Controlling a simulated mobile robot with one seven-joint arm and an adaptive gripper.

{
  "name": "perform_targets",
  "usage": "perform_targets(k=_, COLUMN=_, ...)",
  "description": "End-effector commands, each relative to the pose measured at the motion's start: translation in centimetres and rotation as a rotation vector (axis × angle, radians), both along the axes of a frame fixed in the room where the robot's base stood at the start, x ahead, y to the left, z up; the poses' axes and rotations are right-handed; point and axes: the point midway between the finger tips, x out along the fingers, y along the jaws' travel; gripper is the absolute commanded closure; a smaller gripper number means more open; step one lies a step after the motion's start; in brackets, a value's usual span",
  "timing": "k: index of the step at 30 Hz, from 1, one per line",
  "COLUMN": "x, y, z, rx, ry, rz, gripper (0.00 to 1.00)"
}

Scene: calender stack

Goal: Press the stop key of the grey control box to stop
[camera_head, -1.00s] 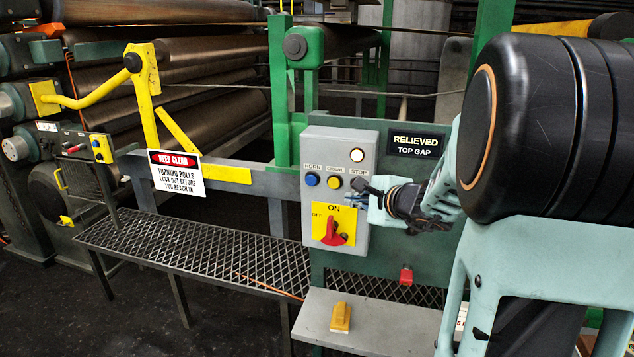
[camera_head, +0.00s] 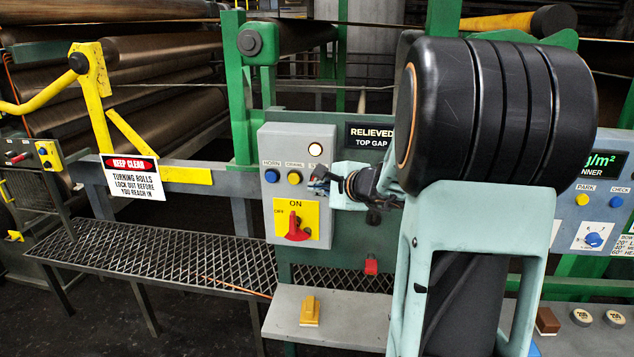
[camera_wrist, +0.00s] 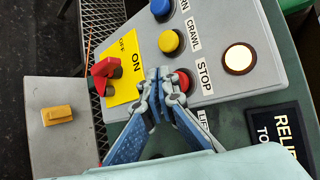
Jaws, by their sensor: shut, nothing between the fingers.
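The grey control box (camera_head: 262,215) stands upright left of centre in the head view. It carries a blue horn key (camera_head: 271,175), a yellow crawl key (camera_head: 294,177) and a red switch (camera_head: 297,227) on a yellow plate. The red stop key (camera_wrist: 184,80) shows in the wrist view, partly covered by my gripper (camera_wrist: 160,77). My gripper is shut and empty, its tips at the key's left edge; I cannot tell whether they touch it. In the head view my gripper (camera_head: 318,182) hides the stop key and part of its label.
A round lamp (camera_head: 315,150) glows on the box above the stop label. A shelf (camera_head: 345,325) with a yellow block (camera_head: 310,311) juts out below. A red piece (camera_head: 371,265) hangs on the green panel. Another control panel (camera_head: 604,160) stands at the right.

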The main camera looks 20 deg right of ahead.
Motion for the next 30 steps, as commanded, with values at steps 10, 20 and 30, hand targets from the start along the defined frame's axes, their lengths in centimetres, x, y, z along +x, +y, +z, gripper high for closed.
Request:
perform_targets(k=10, x=-0.01, y=0.01, z=0.01, rx=0.0, ry=0.0, rz=0.0, gripper=1.0)
perform_targets(k=20, x=-0.01, y=0.01, z=0.01, rx=0.0, ry=0.0, rz=0.0, gripper=1.0)
perform_targets(k=30, x=0.64, y=-0.4, z=-0.1, rx=-0.001, ry=0.0, rz=0.0, gripper=1.0)
